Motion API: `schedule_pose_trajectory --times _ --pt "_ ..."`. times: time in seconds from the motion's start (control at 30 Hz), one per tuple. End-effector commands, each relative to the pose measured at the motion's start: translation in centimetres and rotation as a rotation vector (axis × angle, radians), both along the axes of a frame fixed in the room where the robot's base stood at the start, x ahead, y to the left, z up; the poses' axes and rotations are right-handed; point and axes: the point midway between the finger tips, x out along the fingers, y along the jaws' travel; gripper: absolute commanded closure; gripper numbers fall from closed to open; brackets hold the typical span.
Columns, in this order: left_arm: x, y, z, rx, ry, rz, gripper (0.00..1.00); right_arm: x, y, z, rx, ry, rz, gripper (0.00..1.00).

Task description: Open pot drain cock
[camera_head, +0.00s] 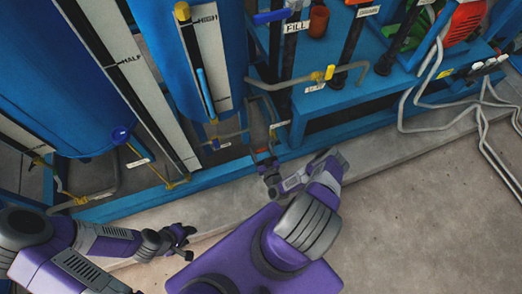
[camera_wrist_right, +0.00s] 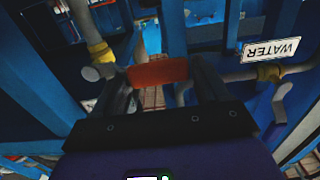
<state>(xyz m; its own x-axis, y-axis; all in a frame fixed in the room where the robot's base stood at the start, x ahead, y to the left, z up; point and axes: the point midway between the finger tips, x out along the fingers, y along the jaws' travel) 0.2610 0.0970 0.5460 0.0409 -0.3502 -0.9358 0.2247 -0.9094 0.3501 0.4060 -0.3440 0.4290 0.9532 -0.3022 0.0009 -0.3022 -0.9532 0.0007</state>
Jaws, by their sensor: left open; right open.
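An orange-red flat handle (camera_wrist_right: 158,73) lies across the gap between the fingers of my right gripper (camera_wrist_right: 158,92) in the right wrist view. I cannot tell whether the fingers touch it, and no label naming it as the pot drain cock is readable. In the head view my right gripper (camera_head: 266,163) is low at the front edge of the blue frame, among the pipes; the handle is hard to make out there. My left gripper (camera_head: 185,242) is open and empty above the floor, left of my purple base.
A WATER label (camera_wrist_right: 270,49) and a pipe with a yellow fitting (camera_wrist_right: 270,72) are right of the gripper. Blue tanks (camera_head: 160,60), a yellow-handled pipe (camera_head: 329,72) and a blue knob (camera_head: 120,135) stand behind. Grey hoses (camera_head: 425,102) lie right. The concrete floor (camera_head: 430,210) is clear.

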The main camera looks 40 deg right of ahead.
Motion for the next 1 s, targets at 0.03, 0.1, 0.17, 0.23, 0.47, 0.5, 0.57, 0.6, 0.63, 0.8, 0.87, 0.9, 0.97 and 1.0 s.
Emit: schedule_pose_trajectory --times 0.03,0.1,0.17,0.23,0.47,0.5,0.57,0.6,0.63,0.8,0.87,0.9,0.97,1.0 --pt "0.0 0.0 -0.14 0.0 0.0 0.0 0.57 0.29 -0.09 -0.03 0.0 0.0 0.0 0.26" --pt "0.0 0.0 -0.16 0.0 0.0 0.0 0.57 0.46 -0.15 0.01 0.0 0.0 0.0 0.26" --pt "0.01 -0.01 -0.14 0.0 0.0 0.0 0.57 0.5 -0.16 0.04 0.0 0.0 0.0 0.26" --pt "0.01 0.0 -0.12 0.0 0.0 0.0 0.57 0.49 -0.17 0.05 0.0 0.0 0.0 0.26" --pt "0.01 -0.01 -0.11 0.0 0.0 0.0 0.57 0.46 -0.16 0.05 0.0 0.001 0.0 0.47" --pt "0.01 -0.01 -0.11 0.0 0.0 0.0 0.57 0.46 -0.17 0.04 0.0 0.001 0.0 0.53" --pt "0.01 -0.01 -0.11 0.0 0.0 0.0 0.57 0.45 -0.15 0.04 0.001 0.001 0.0 0.62" --pt "0.01 -0.01 -0.11 0.0 0.0 0.0 0.57 0.45 -0.15 0.04 0.001 0.001 0.0 0.68" --pt "0.01 -0.01 -0.11 0.0 0.0 0.0 0.57 0.45 -0.15 0.04 0.001 0.001 0.0 0.73" --pt "0.01 -0.01 -0.12 0.0 0.0 0.0 0.57 0.43 -0.18 0.02 0.0 0.001 -0.001 0.86" --pt "0.01 -0.01 -0.11 0.0 0.0 0.0 0.57 0.39 -0.27 -0.03 -0.004 0.002 -0.003 0.87" --pt "0.01 -0.01 -0.11 0.0 0.0 0.0 0.57 0.34 -0.39 -0.08 -0.009 0.005 -0.006 0.87" --pt "0.01 -0.01 -0.11 0.0 0.0 0.0 0.57 0.25 -0.68 -0.19 -0.02 0.009 -0.014 0.87" --pt "0.01 -0.01 -0.11 0.0 0.0 0.0 0.57 0.16 -0.94 -0.3 -0.032 0.012 -0.021 0.87"
